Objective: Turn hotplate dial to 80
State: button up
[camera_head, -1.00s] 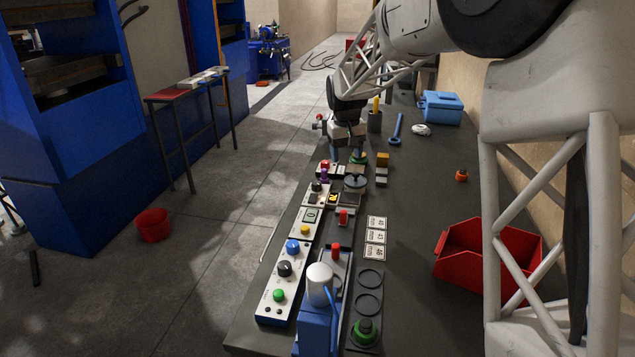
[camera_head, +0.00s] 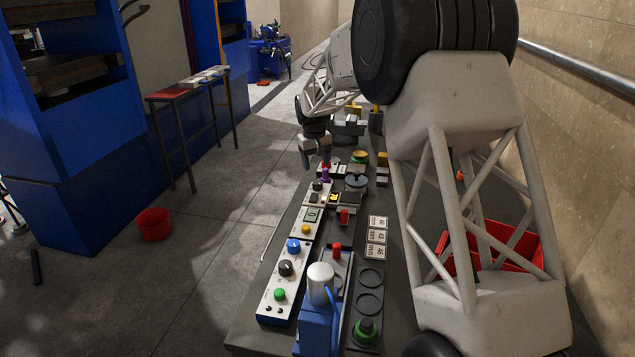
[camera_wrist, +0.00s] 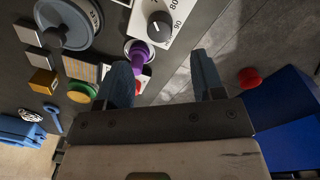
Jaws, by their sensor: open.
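A black dial (camera_wrist: 160,27) sits on a white panel (camera_wrist: 185,12) with printed numbers, 80 and 90 among them, at the top of the wrist view. I cannot tell exactly which number its pointer marks. In the head view, the black dial (camera_head: 317,186) is small on the white panel row. My gripper (camera_wrist: 163,75) is open and empty, with its two blue-grey fingers apart and short of the dial. In the head view, my gripper (camera_head: 317,158) hangs near the far end of the panels, above and beyond the dial.
A purple knob (camera_wrist: 137,50) stands close to the dial, near one finger. A round grey lidded device (camera_wrist: 65,22) stands beside the panel. Other panels with knobs, a blue-and-white device (camera_head: 318,320) and label cards (camera_head: 377,237) are nearer.

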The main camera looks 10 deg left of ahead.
aim_at(318, 183)
jog(key=shift+f, duration=0.1)
jog(key=shift+w+d+f, duration=0.1)
jog(key=shift+f, duration=1.8)
jog(key=shift+w+d+f, duration=0.1)
jog(key=shift+f, duration=1.8)
jog(key=shift+s, duration=0.1)
jog(key=c, duration=0.9)
